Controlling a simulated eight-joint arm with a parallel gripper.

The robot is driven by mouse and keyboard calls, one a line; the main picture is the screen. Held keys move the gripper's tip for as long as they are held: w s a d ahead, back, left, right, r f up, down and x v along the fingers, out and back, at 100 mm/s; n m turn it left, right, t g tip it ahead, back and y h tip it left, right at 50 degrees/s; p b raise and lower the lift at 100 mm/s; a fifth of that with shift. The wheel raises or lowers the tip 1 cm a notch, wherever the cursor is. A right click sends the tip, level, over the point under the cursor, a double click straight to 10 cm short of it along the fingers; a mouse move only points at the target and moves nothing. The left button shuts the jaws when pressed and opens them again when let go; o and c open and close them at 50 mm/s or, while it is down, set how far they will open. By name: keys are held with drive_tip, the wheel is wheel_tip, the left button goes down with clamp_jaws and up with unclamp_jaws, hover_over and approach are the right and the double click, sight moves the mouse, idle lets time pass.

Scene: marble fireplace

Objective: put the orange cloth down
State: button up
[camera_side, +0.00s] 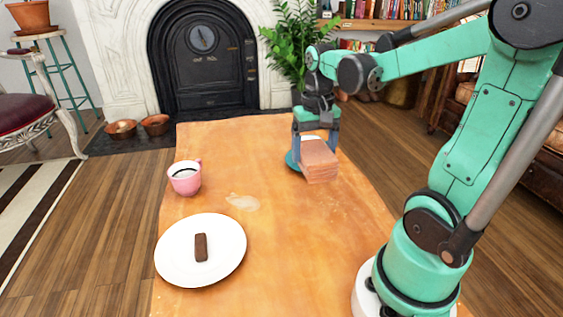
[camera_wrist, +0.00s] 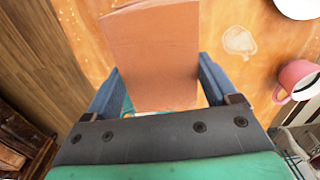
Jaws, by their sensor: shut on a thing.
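The orange cloth (camera_side: 319,160) is a folded, layered salmon-orange block. My gripper (camera_side: 316,142) is shut on it near the far right of the table. In the wrist view the cloth (camera_wrist: 152,55) sits between the two blue fingers (camera_wrist: 160,88) and reaches out past them. I cannot tell from these views whether the cloth touches the plate or table.
The orange-brown wooden table (camera_side: 270,255) holds a pink cup (camera_side: 185,181) at the left and a white plate (camera_side: 180,265) with a brown bar (camera_side: 201,247) at the front left. A pale stain (camera_side: 243,202) lies mid-table. The table's front middle is clear.

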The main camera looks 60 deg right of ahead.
drive_tip(key=s+a+r, duration=0.2)
drive_tip(key=a+r, duration=0.8)
drive_tip(key=a, duration=0.2)
drive_tip(key=f, duration=1.9)
drive_tip(key=shift+w+d+f, duration=0.15)
drive_tip(key=shift+w+f, duration=0.05)
drive_tip(key=shift+f, duration=0.2)
drive_tip(key=shift+f, duration=0.15)
drive_tip(key=o, duration=1.3)
